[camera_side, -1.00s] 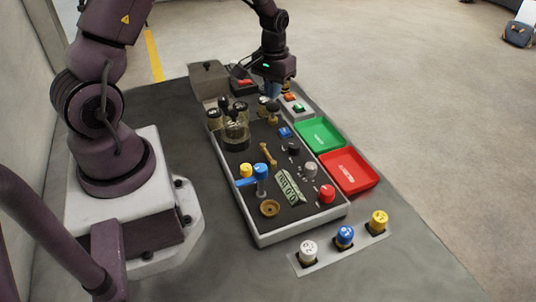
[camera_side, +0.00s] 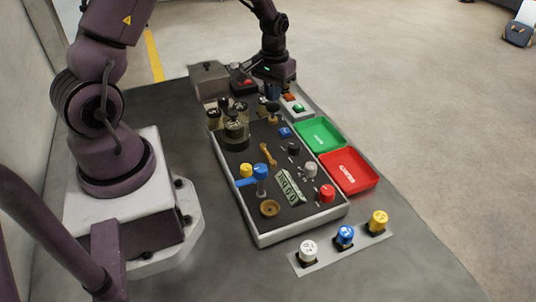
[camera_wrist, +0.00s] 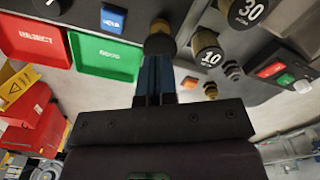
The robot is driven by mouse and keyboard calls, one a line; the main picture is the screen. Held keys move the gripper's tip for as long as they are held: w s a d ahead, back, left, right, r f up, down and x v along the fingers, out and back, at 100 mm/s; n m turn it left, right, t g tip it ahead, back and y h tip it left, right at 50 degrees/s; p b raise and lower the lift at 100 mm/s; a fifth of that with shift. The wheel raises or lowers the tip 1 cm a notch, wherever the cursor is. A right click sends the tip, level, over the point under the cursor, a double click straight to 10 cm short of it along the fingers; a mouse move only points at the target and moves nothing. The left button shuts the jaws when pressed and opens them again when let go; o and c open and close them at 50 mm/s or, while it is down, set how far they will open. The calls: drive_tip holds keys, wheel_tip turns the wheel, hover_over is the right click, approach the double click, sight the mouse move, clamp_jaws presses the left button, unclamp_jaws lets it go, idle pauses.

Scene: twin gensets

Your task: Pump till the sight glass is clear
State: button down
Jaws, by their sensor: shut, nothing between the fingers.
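My gripper (camera_wrist: 156,62) is shut with nothing between its blue fingers. In the wrist view its tips are right by a round dark knob with a brass rim (camera_wrist: 160,38); I cannot tell whether they touch. In the side view my gripper (camera_side: 272,91) is over the far end of the panel, above a black-topped brass knob (camera_side: 273,107). A glass-like jar (camera_side: 236,131) with a dark top stands at the panel's left; it looks dark olive and may be the sight glass. Which part is the pump is not clear.
Brass-and-black pieces marked 10 (camera_wrist: 209,55) and 30 (camera_wrist: 243,10) are close to my fingers. A switch box with red and green buttons (camera_wrist: 285,75) is at the right. Green (camera_side: 318,133) and red (camera_side: 350,172) trays line the panel. A blue-handled valve (camera_side: 260,172) stands nearer.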

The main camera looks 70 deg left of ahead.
sight(273, 105)
drive_tip(key=shift+f, duration=1.85)
drive_tip(key=shift+r, duration=1.7)
drive_tip(key=shift+f, duration=0.15)
idle(0.5)
drive_tip(key=shift+r, duration=1.55)
idle(0.3)
idle(0.6)
